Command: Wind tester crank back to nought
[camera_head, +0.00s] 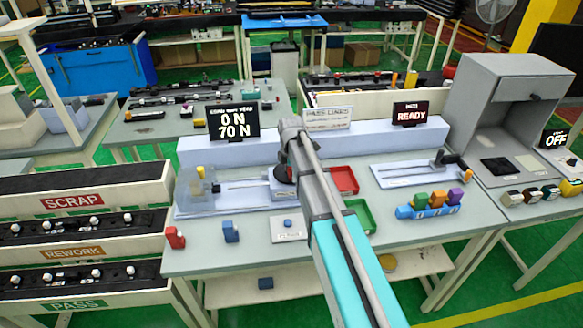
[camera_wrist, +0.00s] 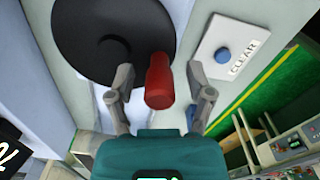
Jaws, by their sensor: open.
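The black display (camera_head: 233,122) reads 0 N above 70 N.
A blue CLEAR button (camera_wrist: 222,55) on a white plate lies right of the crank in the wrist view. Red (camera_head: 344,179) and green (camera_head: 360,214) trays sit by my arm. A READY display (camera_head: 410,114) stands behind the right fixture. Red (camera_head: 175,238) and blue (camera_head: 231,232) clips stand at the front.

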